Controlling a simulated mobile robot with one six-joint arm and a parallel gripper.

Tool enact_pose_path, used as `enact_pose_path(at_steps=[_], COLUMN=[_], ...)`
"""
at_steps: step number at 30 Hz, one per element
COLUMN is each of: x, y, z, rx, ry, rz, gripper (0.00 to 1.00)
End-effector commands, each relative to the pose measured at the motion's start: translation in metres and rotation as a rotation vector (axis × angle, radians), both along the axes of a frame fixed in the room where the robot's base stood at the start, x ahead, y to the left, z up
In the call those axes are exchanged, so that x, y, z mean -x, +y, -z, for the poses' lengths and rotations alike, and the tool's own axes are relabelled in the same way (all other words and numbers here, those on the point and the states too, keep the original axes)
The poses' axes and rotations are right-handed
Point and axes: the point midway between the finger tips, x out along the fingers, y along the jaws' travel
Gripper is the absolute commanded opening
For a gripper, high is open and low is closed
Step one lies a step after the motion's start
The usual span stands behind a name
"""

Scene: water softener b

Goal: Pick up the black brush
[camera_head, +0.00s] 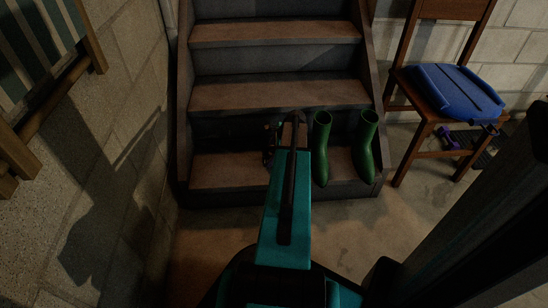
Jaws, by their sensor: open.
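I cannot make out the black brush for certain in this dim view. My teal arm link (285,210) reaches up the middle toward the stairs and covers part of the bottom step (222,170). Small dark parts of my gripper (270,145) show just left of the arm's far end, in front of the lower stairs. The fingertips are mostly hidden by the arm and the shadow, and I see nothing held there.
Green boots (321,150) (366,148) stand on the bottom step, right of my arm. A wooden chair (446,116) with a blue cushion (455,91) stands at right, a purple object (449,139) beneath it. A block wall (125,105) bounds the left. Floor (345,235) before the stairs looks clear.

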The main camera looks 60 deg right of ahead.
Motion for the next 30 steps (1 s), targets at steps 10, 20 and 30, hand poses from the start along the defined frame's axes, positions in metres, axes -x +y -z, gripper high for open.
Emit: enact_pose_path(at_steps=[10, 20, 30], x=[0.0003, 0.0005, 0.0006], y=[-0.0001, -0.0003, -0.0006], z=[0.0000, 0.0002, -0.0041], rx=[0.000, 0.000, 0.001], ry=[0.000, 0.000, 0.000], rz=[0.000, 0.000, 0.001], gripper=[0.37, 0.10, 0.10])
